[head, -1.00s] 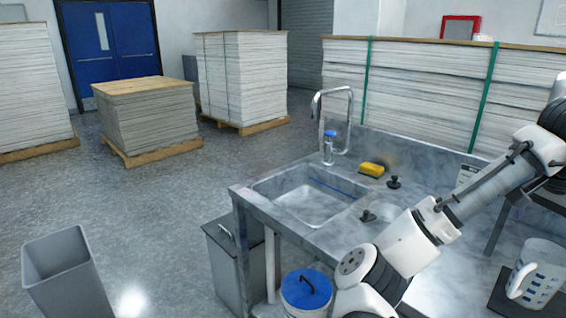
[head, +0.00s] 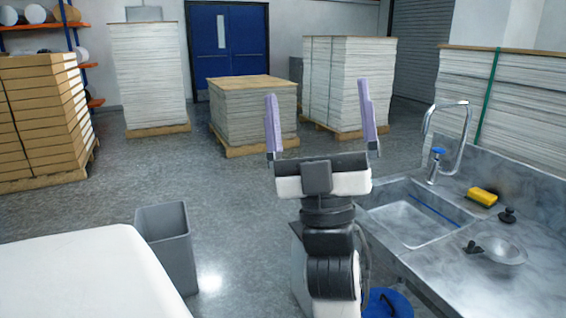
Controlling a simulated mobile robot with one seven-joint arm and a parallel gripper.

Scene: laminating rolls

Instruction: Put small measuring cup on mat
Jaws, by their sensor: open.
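My gripper (head: 316,90) is raised in the middle of the head view, its two purple fingers pointing up and spread wide apart. It is open and nothing is between the fingers. It is left of the sink and well away from the counter items. No small measuring cup can be made out for certain. A shallow, round, shiny piece (head: 504,251) lies on the counter right of the sink, with a black knob-like part (head: 473,247) at its left; I cannot tell what it is. The mat is not in view.
The metal counter with its sink (head: 415,220) and tap (head: 466,135) is at right. A yellow sponge (head: 482,196) and black stopper (head: 507,215) lie behind. A grey bin (head: 170,250) and white surface (head: 80,275) are at left. Open floor and pallet stacks lie beyond.

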